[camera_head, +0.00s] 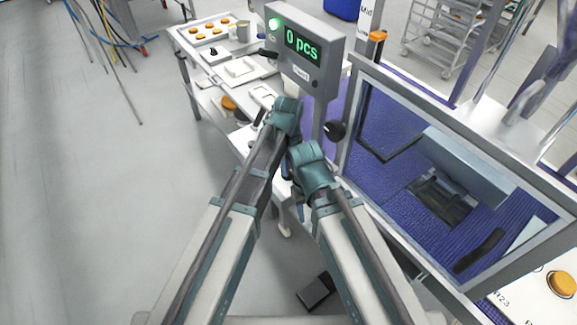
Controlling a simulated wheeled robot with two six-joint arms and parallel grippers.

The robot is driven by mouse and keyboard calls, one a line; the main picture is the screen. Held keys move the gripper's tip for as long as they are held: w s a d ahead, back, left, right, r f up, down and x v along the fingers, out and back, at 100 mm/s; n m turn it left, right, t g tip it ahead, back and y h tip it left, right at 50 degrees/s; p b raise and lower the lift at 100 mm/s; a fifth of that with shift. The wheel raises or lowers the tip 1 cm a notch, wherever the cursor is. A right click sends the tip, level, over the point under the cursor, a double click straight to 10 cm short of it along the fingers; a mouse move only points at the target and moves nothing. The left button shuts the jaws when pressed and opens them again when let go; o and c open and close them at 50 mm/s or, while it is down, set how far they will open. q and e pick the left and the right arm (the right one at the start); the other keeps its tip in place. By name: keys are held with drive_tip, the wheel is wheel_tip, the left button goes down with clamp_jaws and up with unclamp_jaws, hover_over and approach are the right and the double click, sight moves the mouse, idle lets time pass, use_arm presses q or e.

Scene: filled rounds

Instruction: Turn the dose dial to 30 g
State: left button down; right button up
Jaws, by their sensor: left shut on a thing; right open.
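My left gripper (286,115) is at mid-picture, in front of the machine beside the white table. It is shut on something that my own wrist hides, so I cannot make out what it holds. My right gripper (302,162) is just below and right of it, open, with its fingertips mostly hidden. A round black knob (334,130) sits on the machine's front, right of both grippers and apart from them. I cannot read any dose mark on it. A grey display box (305,62) above shows "0 pcs" in green, with a lit green button at its left.
A white table (213,64) with orange-topped rounds and a metal cup (243,31) stands behind left. A framed window (450,180) over a purple belt fills the right. Another orange round (561,284) is at lower right.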

use_arm(q)
drive_tip(key=n, duration=0.4)
drive_tip(key=shift+n, duration=0.3)
drive_tip(key=n, duration=1.1)
drive_tip(key=shift+n, duration=2.5)
drive_tip(key=c, duration=0.7)
unclamp_jaws()
